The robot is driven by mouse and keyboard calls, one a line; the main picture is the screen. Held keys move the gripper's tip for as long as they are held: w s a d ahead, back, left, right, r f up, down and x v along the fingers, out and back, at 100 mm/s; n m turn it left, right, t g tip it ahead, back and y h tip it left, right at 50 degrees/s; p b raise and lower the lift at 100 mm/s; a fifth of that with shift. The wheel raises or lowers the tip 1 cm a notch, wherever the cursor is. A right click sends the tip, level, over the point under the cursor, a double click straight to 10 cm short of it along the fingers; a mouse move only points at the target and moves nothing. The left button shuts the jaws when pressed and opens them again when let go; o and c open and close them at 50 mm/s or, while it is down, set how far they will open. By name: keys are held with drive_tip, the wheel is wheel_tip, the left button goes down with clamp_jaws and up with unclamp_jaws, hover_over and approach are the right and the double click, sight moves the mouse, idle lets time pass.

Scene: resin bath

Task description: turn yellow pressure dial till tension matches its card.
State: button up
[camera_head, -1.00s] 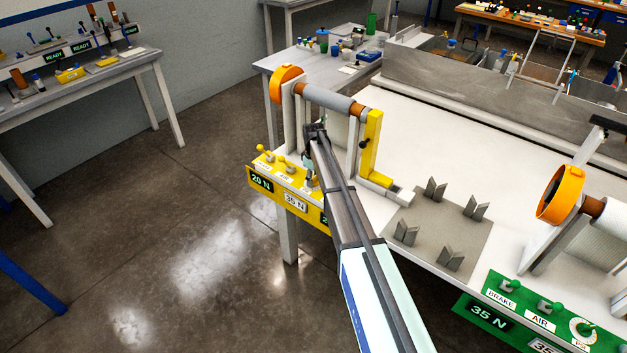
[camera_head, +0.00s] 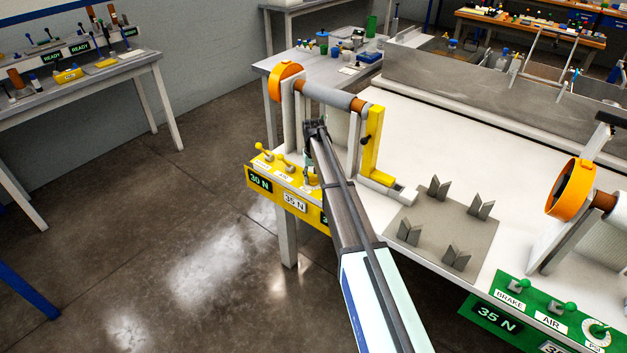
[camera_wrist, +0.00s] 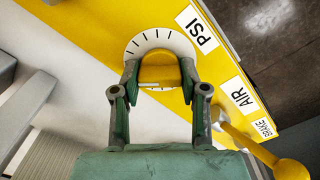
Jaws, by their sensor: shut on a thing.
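The yellow pressure dial (camera_wrist: 160,72) sits on a white tick-marked face (camera_wrist: 160,38) beside the PSI label (camera_wrist: 197,29) in the wrist view. My gripper (camera_wrist: 159,84) is shut on the dial, one finger on each side. In the head view my arm hides most of the dial. The yellow panel's tension display (camera_head: 259,182) reads 30 N. The white card (camera_head: 295,202) beside it reads 35 N. A further dark display at the panel's right end is partly hidden by my arm.
Yellow toggle levers (camera_head: 267,153) stand on the panel left of my gripper. A roller with an orange end (camera_head: 286,82) and a yellow upright (camera_head: 374,135) stand close behind. A green panel (camera_head: 537,318) is at the lower right. Floor at the left is clear.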

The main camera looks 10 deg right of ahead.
drive_tip(key=shift+m, duration=0.7)
drive_tip(key=o, duration=1.1)
drive_tip(key=shift+o, duration=0.2)
wheel_tip(320, 180, up, 12)
